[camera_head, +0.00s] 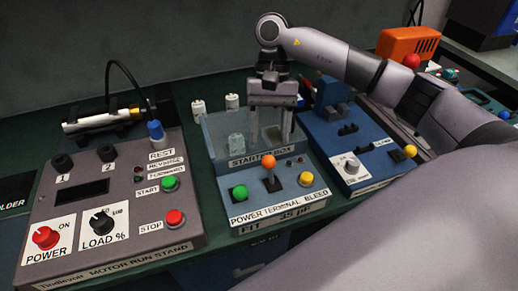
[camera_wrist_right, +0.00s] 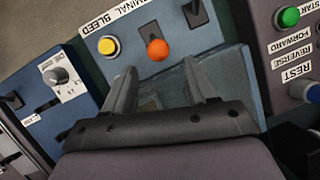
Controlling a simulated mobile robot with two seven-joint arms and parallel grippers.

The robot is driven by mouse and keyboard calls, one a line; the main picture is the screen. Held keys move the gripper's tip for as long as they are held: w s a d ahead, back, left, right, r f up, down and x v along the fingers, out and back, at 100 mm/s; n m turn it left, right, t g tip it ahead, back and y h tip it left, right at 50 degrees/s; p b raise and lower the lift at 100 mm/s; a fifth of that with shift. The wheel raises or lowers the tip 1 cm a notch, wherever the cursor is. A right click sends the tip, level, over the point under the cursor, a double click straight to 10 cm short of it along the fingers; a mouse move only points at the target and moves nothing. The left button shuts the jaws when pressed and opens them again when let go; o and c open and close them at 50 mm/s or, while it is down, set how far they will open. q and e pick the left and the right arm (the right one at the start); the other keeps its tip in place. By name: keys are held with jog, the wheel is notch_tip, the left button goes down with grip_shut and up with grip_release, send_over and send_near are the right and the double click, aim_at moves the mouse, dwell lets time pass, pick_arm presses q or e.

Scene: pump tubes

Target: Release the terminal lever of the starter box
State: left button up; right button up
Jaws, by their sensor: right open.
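The starter box (camera_head: 290,210) is a blue-grey unit in the middle of the bench in the head view. In the right wrist view the orange ball (camera_wrist_right: 157,49) lies just beyond the fingertips. My right gripper (camera_head: 270,140) is open and empty, pointing down over the open compartment behind the lever, apart from the ball. It also shows in the wrist view (camera_wrist_right: 162,82). My left gripper is out of view.
The motor run stand (camera_head: 110,195) with knobs and buttons is at left. White cylinders (camera_head: 199,108) stand behind the compartment, whose raised walls surround my fingers.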

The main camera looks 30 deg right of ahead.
aim_at(269, 161)
jog(key=x, duration=0.3)
jog(key=p+x, duration=0.1)
jog(key=x, duration=0.3)
jog(key=shift+s+r, duration=0.1)
jog(key=shift+s, duration=0.15)
grip_shut()
